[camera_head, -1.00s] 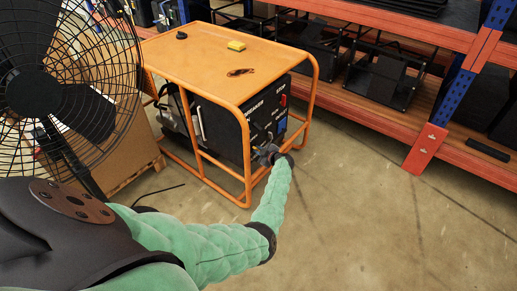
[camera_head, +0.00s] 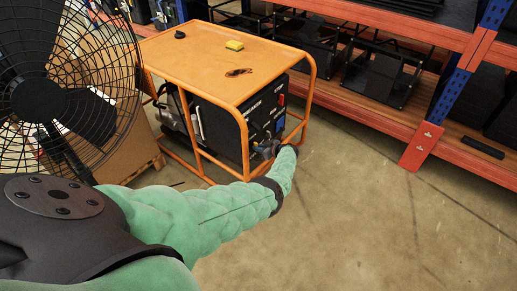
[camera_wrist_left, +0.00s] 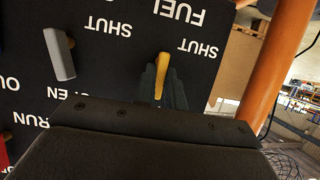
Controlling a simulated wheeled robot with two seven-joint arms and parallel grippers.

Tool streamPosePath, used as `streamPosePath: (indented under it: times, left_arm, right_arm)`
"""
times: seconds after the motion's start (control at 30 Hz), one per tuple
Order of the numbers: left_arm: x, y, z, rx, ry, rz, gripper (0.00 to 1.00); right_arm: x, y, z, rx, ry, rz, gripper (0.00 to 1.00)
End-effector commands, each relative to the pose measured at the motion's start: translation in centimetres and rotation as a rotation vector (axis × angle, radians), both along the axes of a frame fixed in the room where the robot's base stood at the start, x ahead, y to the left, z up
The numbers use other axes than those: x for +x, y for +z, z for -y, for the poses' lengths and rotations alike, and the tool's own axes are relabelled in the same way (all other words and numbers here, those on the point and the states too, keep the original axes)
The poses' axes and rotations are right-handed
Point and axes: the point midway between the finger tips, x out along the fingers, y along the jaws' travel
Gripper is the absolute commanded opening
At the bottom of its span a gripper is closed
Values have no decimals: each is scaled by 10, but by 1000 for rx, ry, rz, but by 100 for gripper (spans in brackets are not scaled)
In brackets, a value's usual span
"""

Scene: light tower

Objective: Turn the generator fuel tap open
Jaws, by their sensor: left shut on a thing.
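The generator (camera_head: 235,125) stands in an orange tubular frame, with its dark control panel facing right. In the left wrist view the panel is upside down, and a yellow tap lever (camera_wrist_left: 162,74) sits near the word FUEL, with SHUT to its right. My left gripper (camera_wrist_left: 161,85) is shut on this lever, one dark finger on each side; its fingers hide the lower part of it. In the head view my left gripper (camera_head: 266,149) is at the panel, small and partly hidden by my wrist. My right gripper is out of view.
A grey lever (camera_wrist_left: 59,54) with SHUT and OPEN labels is left of the yellow one. An orange frame tube (camera_wrist_left: 274,65) rises close on the right. A large fan (camera_head: 60,95) stands left of the generator, shelving (camera_head: 425,140) behind right. Floor on the right is clear.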

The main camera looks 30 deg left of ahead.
Motion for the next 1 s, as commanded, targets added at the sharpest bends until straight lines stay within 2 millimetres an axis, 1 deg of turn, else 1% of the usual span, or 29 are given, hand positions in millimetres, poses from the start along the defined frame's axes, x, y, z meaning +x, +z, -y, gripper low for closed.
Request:
streamPosePath:
  times: [0.5,0.53,0.63,0.9,1.0]
  left_arm:
    - [1,0,0,2,-2,-22,0]
    - [1,0,0,2,-2,-22,13]
    - [1,0,0,2,-1,-21,32]
    - [1,0,0,2,0,-21,33]
    - [1,2,4,2,-1,-21,33]
  right_arm:
    - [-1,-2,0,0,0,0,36]
    - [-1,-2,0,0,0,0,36]
    - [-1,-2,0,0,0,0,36]
    - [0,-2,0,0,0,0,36]
    - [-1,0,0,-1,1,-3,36]
